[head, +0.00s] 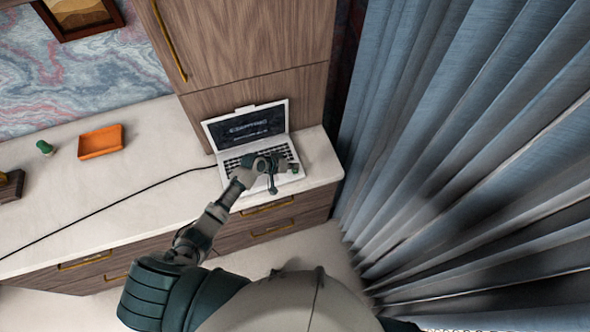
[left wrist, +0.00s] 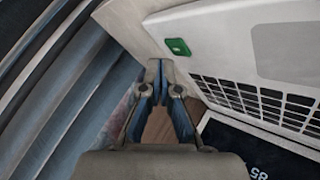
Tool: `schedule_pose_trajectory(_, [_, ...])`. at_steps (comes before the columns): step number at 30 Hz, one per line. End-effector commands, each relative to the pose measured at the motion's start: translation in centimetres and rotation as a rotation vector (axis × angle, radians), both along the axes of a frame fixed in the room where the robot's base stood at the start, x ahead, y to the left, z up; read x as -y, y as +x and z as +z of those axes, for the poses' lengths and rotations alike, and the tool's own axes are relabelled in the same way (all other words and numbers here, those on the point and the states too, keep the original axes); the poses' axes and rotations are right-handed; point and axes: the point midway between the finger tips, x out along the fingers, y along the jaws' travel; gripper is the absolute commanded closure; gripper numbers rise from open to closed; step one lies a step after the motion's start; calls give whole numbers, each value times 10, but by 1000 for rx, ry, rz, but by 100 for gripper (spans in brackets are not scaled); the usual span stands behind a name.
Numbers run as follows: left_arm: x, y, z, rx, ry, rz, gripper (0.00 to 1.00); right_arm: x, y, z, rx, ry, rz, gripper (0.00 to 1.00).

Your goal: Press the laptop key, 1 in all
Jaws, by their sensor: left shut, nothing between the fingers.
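An open white laptop (head: 213,135) stands at the right end of the counter, its dark screen lit with text. Its keyboard (left wrist: 265,100) and touchpad (left wrist: 285,48) show in the left wrist view. A small green key (left wrist: 178,46) lies on the pale surface beside the touchpad; a green spot shows by the laptop's front right in the head view (head: 294,168). My left gripper (head: 273,180) is over the laptop's front part and hides some of it. In the left wrist view its fingers (left wrist: 158,68) are shut and empty, with the green key just beyond them. My right gripper is not in view.
Blue curtains (head: 450,130) hang close to the right of the counter. A wooden cabinet (head: 240,50) stands behind the laptop. A black cable (head: 110,203) runs left along the counter. An orange tray (head: 101,142) and a green object (head: 45,148) sit farther left.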

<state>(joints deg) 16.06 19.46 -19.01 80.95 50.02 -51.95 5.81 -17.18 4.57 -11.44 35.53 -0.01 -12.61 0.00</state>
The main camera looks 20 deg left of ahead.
Motion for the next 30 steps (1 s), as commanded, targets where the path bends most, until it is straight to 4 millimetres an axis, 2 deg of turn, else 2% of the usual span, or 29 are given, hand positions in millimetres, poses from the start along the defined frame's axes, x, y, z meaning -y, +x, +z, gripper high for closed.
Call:
schedule_pose_trajectory(8, [0,0,6,0,0,0,100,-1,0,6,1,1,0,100])
schedule_pose_trajectory(21, [0,0,50,0,0,0,100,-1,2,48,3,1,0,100])
schedule_pose_trajectory(30, [0,0,49,0,0,0,100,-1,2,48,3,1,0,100])
